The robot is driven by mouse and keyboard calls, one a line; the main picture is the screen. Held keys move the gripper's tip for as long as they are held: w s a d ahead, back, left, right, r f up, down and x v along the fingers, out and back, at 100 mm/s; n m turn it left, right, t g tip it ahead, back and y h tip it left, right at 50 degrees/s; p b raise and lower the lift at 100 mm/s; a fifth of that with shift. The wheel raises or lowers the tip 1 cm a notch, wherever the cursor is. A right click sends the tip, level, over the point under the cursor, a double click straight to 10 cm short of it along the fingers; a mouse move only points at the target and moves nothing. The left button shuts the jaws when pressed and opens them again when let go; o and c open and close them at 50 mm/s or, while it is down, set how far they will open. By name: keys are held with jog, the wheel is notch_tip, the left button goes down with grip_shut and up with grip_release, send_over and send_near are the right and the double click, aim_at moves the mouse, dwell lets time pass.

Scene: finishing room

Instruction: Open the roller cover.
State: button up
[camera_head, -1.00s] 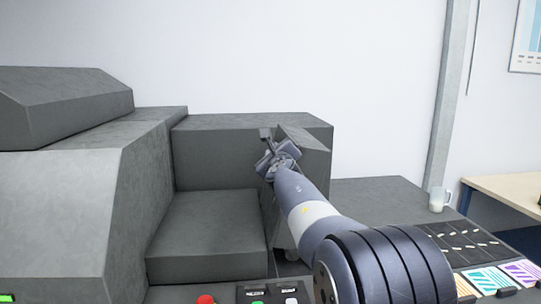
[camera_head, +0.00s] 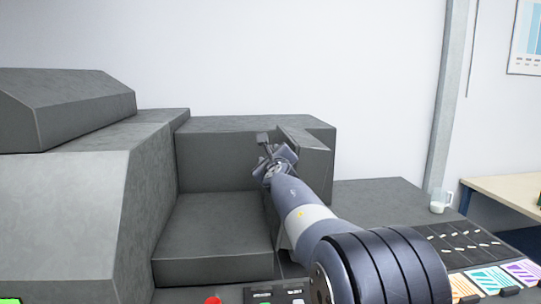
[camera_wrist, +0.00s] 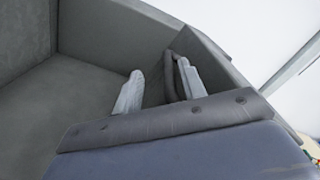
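A dark grey machine (camera_head: 215,220) stands ahead, with a thin tilted panel (camera_head: 305,139) at the right of its recess. This panel appears to be the roller cover; it also shows in the wrist view (camera_wrist: 212,62). A dark bar handle (camera_wrist: 170,73) stands at the panel in the wrist view. My gripper (camera_head: 272,150) is at the recess, just left of the panel. In the wrist view my gripper (camera_wrist: 158,84) has its two pale fingers apart, with the handle between them, close to the right finger. Contact with the handle cannot be told. My arm hides the panel's lower part.
A red button (camera_head: 212,300) and other controls line the front edge. A glass cup (camera_head: 438,201) stands on the right of the machine top, near colour cards (camera_head: 487,279). A wooden table (camera_head: 510,190) is at the far right. The recess floor is clear.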

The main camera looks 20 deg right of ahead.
jog(key=shift+s+f, duration=0.1)
jog(key=shift+f, duration=0.2)
jog(key=s+a+b, duration=0.1)
jog(key=s+a, duration=0.1)
jog(key=s, duration=0.8)
jog(key=shift+s+r, duration=0.25)
jog(key=w+d+p, duration=0.1)
jog(key=w+d, duration=0.1)
jog(key=w, duration=0.8)
jog(key=shift+w, duration=0.3)
jog(key=shift+s+d, duration=0.1)
